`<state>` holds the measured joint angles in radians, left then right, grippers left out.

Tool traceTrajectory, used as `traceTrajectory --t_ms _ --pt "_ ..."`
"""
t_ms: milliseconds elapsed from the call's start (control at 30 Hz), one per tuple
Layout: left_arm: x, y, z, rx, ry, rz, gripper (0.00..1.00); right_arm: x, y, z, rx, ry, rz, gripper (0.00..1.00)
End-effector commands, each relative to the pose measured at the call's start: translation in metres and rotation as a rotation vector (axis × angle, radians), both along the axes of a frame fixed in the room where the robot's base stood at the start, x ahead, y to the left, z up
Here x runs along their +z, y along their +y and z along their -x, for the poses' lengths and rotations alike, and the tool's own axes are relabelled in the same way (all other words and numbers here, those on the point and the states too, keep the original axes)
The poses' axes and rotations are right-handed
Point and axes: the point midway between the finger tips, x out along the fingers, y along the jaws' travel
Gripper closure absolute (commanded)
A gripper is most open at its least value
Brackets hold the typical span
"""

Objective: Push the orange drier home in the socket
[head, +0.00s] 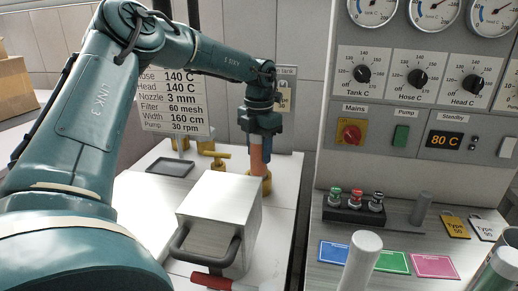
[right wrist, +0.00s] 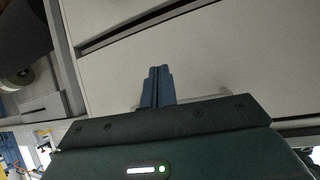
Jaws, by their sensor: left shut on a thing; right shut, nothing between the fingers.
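The orange drier (head: 257,160) stands upright below my left gripper (head: 262,137) in the head view. My left gripper is shut on its upper part. The drier's lower end meets a brass-coloured socket (head: 264,184) on the white bench behind the metal box. How deep the drier sits in the socket cannot be told, as its lower end is hidden. My right gripper (right wrist: 158,82) shows in the right wrist view, its blue fingers shut with nothing between them, in front of a pale panel.
A metal box (head: 222,204) with a dark handle stands in front of the socket. Brass valve fittings (head: 216,157) and a dark tray (head: 170,167) lie to its left. A control panel (head: 420,90) rises at the right, above a grey counter with coloured cards (head: 391,262).

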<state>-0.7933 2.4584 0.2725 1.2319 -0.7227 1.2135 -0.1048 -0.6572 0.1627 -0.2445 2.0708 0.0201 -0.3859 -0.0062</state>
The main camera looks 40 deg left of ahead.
Motion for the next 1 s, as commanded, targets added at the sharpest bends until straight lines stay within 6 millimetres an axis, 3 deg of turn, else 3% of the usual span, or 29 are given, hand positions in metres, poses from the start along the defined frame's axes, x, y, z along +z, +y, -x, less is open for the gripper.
traceTrajectory --t_ms 33,267,300,600,867,1000 --pt "-0.002 0.0 0.0 0.0 -0.001 0.0 0.9 -0.01 0.0 0.008 0.006 0.029 0.008 1.0" --pt "-0.007 0.0 0.0 0.0 -0.001 0.0 0.9 -0.016 0.0 0.01 0.007 0.037 0.011 1.0" --pt "-0.006 0.0 0.0 0.0 -0.001 0.0 0.59 -0.016 0.0 0.01 0.007 0.037 0.011 1.0" --pt "-0.005 0.0 0.0 0.0 -0.001 0.0 0.35 -0.015 -0.001 0.01 0.009 0.037 0.012 1.0" --pt "-0.006 0.0 0.0 0.0 0.001 0.0 0.35 -0.014 0.0 0.01 0.01 0.035 0.011 1.0" --pt "-0.006 0.0 0.0 0.0 0.001 0.0 0.35 -0.002 0.004 0.008 0.014 0.017 -0.014 1.0"
